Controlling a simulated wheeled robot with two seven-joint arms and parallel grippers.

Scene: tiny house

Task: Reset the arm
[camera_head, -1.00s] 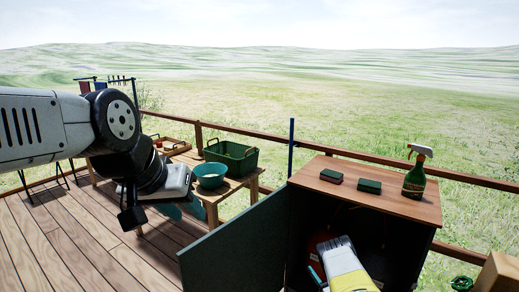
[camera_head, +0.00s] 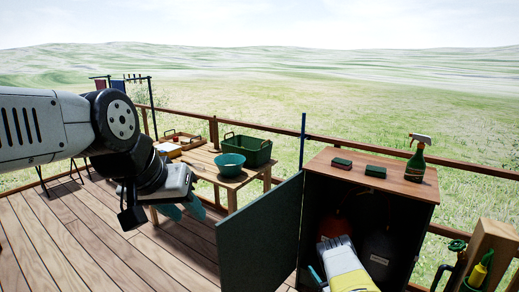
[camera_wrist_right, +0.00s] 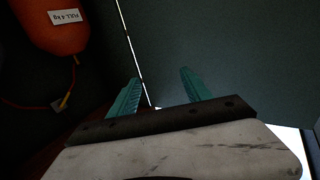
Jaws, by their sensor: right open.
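My left arm comes in from the left in the head view, with its gripper (camera_head: 183,212) hanging above the deck. Its two teal fingers are apart, with nothing seen between them. My right arm, white and yellow, reaches up from the bottom in front of the open cabinet (camera_head: 340,208). In the head view only a teal finger of the right gripper shows beside the arm. In the right wrist view the right gripper (camera_wrist_right: 158,88) is open and empty, its fingers pointing at a dark panel.
The cabinet's door (camera_head: 260,238) stands open to the left. Inside are an orange cylinder (camera_wrist_right: 52,28) and a dark one (camera_head: 379,246). A table with a teal bowl (camera_head: 230,164) and green crate (camera_head: 248,150) stands left. A spray bottle (camera_head: 416,162) is on the cabinet. Deck floor is clear at left.

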